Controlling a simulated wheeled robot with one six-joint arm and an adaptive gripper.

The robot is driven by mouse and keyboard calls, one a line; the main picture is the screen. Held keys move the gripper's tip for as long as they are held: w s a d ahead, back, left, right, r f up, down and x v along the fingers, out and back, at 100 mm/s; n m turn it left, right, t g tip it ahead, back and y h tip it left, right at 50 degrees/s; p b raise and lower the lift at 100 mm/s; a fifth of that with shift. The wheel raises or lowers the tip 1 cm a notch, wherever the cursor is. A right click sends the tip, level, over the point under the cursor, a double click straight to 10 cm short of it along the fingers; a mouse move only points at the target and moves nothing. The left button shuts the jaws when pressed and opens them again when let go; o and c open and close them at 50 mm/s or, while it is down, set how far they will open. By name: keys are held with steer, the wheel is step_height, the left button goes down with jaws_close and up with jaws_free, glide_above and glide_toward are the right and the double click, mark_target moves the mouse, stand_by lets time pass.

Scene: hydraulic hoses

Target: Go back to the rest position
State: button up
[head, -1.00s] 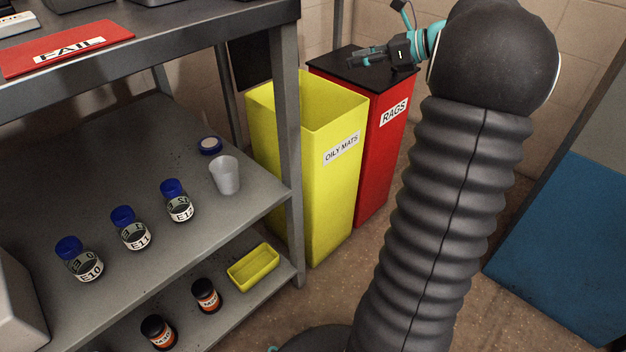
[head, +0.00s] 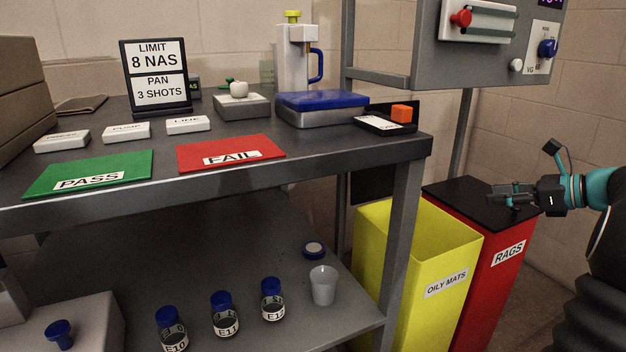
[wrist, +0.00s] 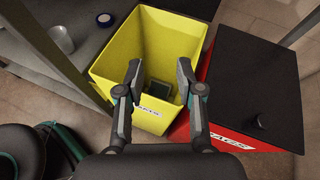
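My gripper (head: 512,195) is at the right in the head view, beside the bench and in front of the red rags bin's black lid. In the wrist view my gripper (wrist: 158,80) has its two fingers spread apart with nothing between them. Beyond the fingers is the open yellow oily mats bin (wrist: 155,28). A small dark greenish square thing (wrist: 158,90) lies inside that bin. My arm comes in from the right edge of the head view, and most of it is out of the picture.
The red rags bin (head: 497,262) stands right of the yellow oily mats bin (head: 410,232). The bench (head: 330,158) holds a green PASS mat (head: 90,173), a red FAIL mat (head: 230,152) and a blue-topped device (head: 335,105). Bottles and a cup (head: 323,285) stand on its lower shelf.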

steer(key=s+f+n+g+h, duration=0.3)
steer(key=s+f+n, duration=0.15)
steer(key=f, duration=0.45)
steer(key=s+a+f+n+g+h, duration=0.1)
steer(key=s+a+f+n+g, duration=0.15)
steer(key=s+a+n, duration=0.3)
steer(key=s+a+r+n+h+p, duration=0.2)
steer(key=s+a+n, duration=0.5)
steer(key=a, duration=0.5)
steer(key=s+a+r+n+h+p, duration=0.2)
steer(key=s+a+r+n+p, duration=0.1)
steer(key=s+a+n, duration=0.5)
steer(key=a+n, duration=0.2)
steer(key=a, duration=0.2)
steer(key=shift+s+a+t, duration=0.25)
steer(key=shift+s+t, duration=0.05)
steer(key=shift+t, duration=0.05)
steer(key=shift+d, duration=0.1)
